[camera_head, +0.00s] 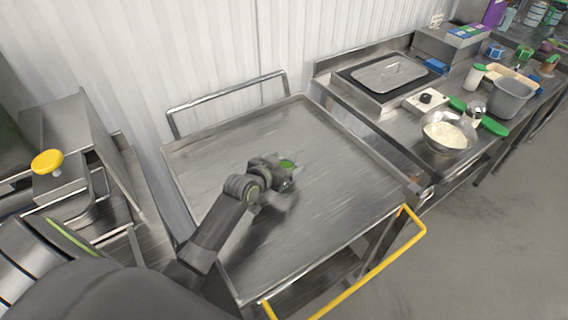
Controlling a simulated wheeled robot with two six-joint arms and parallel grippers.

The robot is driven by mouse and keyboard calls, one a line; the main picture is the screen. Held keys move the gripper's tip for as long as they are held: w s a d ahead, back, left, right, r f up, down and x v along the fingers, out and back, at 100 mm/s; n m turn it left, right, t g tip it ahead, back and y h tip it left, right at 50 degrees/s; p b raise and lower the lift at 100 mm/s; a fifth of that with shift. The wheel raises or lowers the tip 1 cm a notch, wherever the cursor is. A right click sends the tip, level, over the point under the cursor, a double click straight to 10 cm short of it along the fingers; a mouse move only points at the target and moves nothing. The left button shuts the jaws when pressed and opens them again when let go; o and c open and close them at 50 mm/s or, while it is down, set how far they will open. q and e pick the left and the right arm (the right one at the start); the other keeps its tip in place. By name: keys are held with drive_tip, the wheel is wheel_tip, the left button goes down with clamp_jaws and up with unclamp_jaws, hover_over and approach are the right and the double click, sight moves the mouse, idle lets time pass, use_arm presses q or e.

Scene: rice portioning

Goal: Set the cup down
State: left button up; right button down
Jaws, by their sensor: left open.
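My left gripper (283,179) reaches in from the lower left over the steel cart top (340,160), near its middle. It is open. A small green and pale thing (289,164), which looks like the cup, shows just beyond the gripper, at its fingertips. The gripper hides most of it, so I cannot tell whether it stands on the cart top or whether the fingers touch it. My right gripper is not in view.
The cart top around the gripper is bare. A yellow rail (370,275) runs along its front. A yellow-knobbed container (65,190) stands left.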

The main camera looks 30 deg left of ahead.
use_arm(q)
drive_tip(key=shift+s+r+p, duration=0.2)
drive_tip(key=shift+r+p, duration=0.1)
drive_tip(key=shift+p, duration=0.05)
drive_tip(key=p+v, duration=0.6)
drive_tip(key=v, duration=0.5)
drive_tip(key=shift+s, duration=0.3)
drive_tip(key=shift+a, duration=0.1)
